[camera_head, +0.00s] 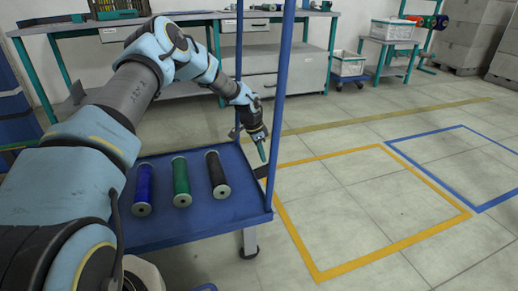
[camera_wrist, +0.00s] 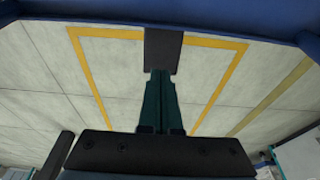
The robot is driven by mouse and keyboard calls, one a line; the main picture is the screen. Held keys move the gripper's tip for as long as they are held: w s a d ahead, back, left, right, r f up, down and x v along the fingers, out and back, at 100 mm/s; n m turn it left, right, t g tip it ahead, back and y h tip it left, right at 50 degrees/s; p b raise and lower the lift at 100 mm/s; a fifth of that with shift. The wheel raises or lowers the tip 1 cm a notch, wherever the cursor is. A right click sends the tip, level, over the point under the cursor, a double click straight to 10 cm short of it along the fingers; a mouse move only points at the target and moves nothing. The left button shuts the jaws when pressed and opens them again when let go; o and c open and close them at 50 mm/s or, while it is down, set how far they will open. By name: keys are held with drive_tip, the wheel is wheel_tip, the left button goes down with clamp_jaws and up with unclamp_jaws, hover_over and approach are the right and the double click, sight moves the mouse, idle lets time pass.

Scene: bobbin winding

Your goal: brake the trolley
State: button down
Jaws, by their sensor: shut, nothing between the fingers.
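The trolley (camera_head: 200,233) is a blue tray with tall blue posts and castors. A dark flat plate (camera_head: 262,171) sits at its right edge. In the wrist view this dark plate (camera_wrist: 163,50) juts from the blue trolley edge (camera_wrist: 100,10). My gripper (camera_head: 263,158) points down by that edge, its green fingers together and empty. In the wrist view its fingertips (camera_wrist: 160,73) appear right at the end of the plate; I cannot tell whether they touch it. A castor (camera_head: 248,252) shows below the tray.
Blue (camera_head: 144,187), green (camera_head: 181,180) and black (camera_head: 217,174) bobbins lie on the tray. A yellow floor outline (camera_head: 400,245) and a blue one (camera_head: 450,185) lie to the right on clear floor. A workbench (camera_head: 275,60) stands behind.

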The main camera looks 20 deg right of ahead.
sight(266, 170)
drive_tip(key=shift+b+x, duration=0.6)
drive_tip(key=shift+x, duration=1.7)
drive_tip(key=shift+d, duration=0.1)
drive_tip(key=shift+f+y, duration=0.15)
drive_tip(key=shift+y, duration=0.25)
drive_tip(key=shift+d+f, duration=0.1)
drive_tip(key=shift+d, duration=0.05)
drive_tip(key=shift+d+f+y+b, duration=0.35)
drive_tip(key=shift+f+y+b, duration=0.25)
drive_tip(key=shift+y, duration=0.4)
drive_tip(key=shift+s+d+f+t+y+b, duration=0.15)
drive_tip(key=shift+f+y+b, duration=0.15)
drive_tip(key=shift+y, duration=0.2)
drive_tip(key=shift+w+d+f+t+y+b, duration=0.1)
drive_tip(key=shift+f+t+y+b, duration=0.05)
drive_tip(key=shift+y+b, duration=0.3)
drive_tip(key=shift+f, duration=0.1)
drive_tip(key=shift+d+f, duration=0.1)
drive_tip(key=shift+f, duration=0.1)
